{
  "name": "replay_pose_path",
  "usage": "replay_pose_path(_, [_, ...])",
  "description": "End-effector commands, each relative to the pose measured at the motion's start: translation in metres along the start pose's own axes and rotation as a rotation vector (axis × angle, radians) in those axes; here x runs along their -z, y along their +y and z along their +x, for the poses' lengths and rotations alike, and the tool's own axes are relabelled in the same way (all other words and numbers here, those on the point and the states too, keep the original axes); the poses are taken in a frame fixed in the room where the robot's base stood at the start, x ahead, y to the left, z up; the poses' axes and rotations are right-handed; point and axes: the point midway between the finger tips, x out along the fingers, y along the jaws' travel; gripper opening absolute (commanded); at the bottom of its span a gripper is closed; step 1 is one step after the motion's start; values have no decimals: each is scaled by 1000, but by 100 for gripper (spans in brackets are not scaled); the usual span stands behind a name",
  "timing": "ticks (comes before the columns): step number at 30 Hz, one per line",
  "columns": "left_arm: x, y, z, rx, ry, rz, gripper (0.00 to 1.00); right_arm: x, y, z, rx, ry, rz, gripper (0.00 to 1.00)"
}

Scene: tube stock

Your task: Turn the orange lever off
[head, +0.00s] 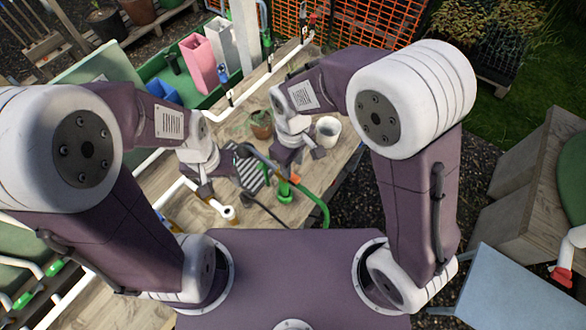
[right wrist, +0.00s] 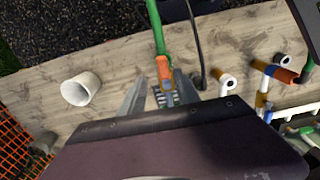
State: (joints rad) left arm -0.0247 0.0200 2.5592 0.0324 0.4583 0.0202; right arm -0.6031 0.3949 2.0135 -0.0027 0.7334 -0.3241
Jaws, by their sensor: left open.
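An orange piece (right wrist: 163,68) sits at the end of a green hose in the right wrist view, between the spread fingers of my right gripper (right wrist: 160,92). The fingers stand apart on either side of it; I cannot tell whether either touches it. In the head view a small orange part (head: 295,179) shows beside the green fitting, below my right gripper (head: 288,166). Another orange part (right wrist: 283,74) is on the white pipework at right in the right wrist view. Which orange part is the lever is unclear. My left gripper (head: 206,192) is open over the table's left part.
A green hose (head: 318,205) curves off the green fitting (head: 284,192). A white pipe end (head: 228,212) lies near my left gripper. A green tray with coloured bins is behind.

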Motion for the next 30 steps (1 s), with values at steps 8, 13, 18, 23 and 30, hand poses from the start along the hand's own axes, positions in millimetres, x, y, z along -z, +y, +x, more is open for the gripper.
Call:
replay_pose_path(8, [0, 0, -6, 0, 0, 0, 57, 0, 0, 33, 0, 0, 0, 38])
replay_pose_path(13, [0, 0, -5, 0, 0, 0, 57, 0, 0, 34, 0, 1, 0, 38])
replay_pose_path(18, [0, 0, -5, 0, 0, 0, 57, 0, 0, 34, 0, 1, 0, 10])
replay_pose_path(23, [0, 0, -5, 0, 0, 0, 57, 0, 0, 34, 0, 2, 0, 0])
replay_pose_path(30, [0, 0, -8, 0, 0, 0, 57, 0, -2, 34, 0, 1, 64, 0])
